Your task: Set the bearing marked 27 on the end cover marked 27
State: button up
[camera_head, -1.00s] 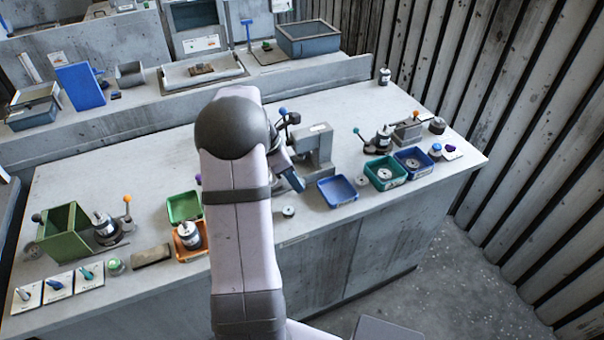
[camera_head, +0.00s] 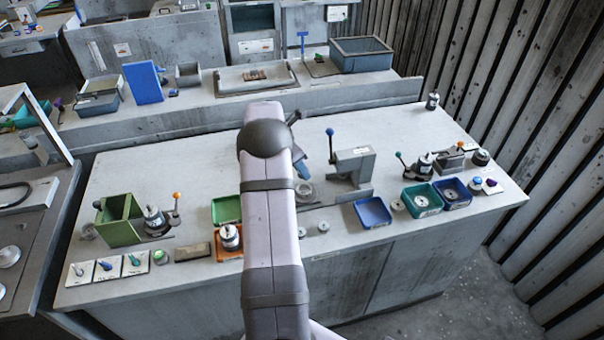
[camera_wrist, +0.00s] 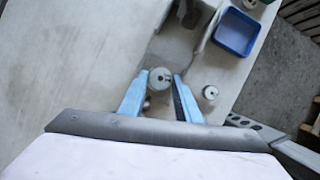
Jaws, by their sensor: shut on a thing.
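My gripper (camera_wrist: 160,76) has two blue fingers closed on the sides of a round grey part, which I take to be the bearing (camera_wrist: 160,81). No number can be read on it. In the head view my gripper (camera_head: 303,171) is partly behind my arm, just left of the bench press, with a grey round part (camera_head: 304,191) at its tips. A small grey disc with a centre hole (camera_head: 323,227) lies on the bench near the front edge; it also shows in the wrist view (camera_wrist: 210,92), right of the fingers. I cannot tell which part is the end cover marked 27.
The grey press (camera_head: 352,166) stands right of my gripper. A blue tray (camera_head: 373,212), a teal tray (camera_head: 422,198) and a dark blue tray (camera_head: 452,192) sit further right. Green (camera_head: 227,208) and orange trays are left of my arm. The bench behind my arm is clear.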

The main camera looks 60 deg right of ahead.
jog(key=shift+f+b, duration=2.3)
jog(key=shift+f, duration=0.25)
jog(key=shift+r+p, duration=0.1)
jog(key=shift+p, duration=0.5)
jog(key=shift+f, duration=0.8)
dwell(1.3)
jog(key=o, duration=1.6)
jog(key=shift+r+p, duration=3.25)
jog(key=shift+r, duration=0.55)
